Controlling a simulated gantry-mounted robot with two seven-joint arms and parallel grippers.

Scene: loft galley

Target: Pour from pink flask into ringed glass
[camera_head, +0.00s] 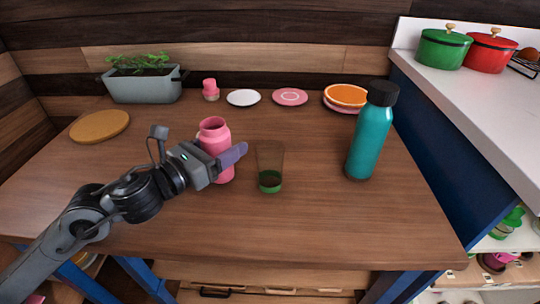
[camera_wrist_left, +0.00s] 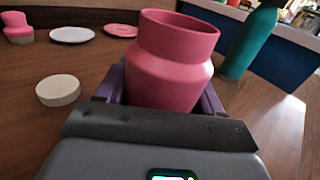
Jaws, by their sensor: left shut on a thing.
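The pink flask (camera_head: 222,167) is open at the top and stands nearly upright, to the left of the glass. My left gripper (camera_head: 229,163) is shut around its body; the flask also shows between the fingers in the left wrist view (camera_wrist_left: 168,72). I cannot tell whether its base touches the table. The clear glass (camera_head: 270,158) stands upright on the table, with a green band and base at its bottom. It is a short gap right of the flask and gripper fingertip. The glass does not show in the left wrist view. My right gripper is not in view.
A tall teal bottle (camera_head: 368,140) with a black cap stands right of the glass. A planter (camera_head: 143,87), plates (camera_head: 243,98) and a round wooden board (camera_head: 99,126) sit farther back. A cream disc (camera_wrist_left: 58,91) lies near the flask. The front right tabletop is clear.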

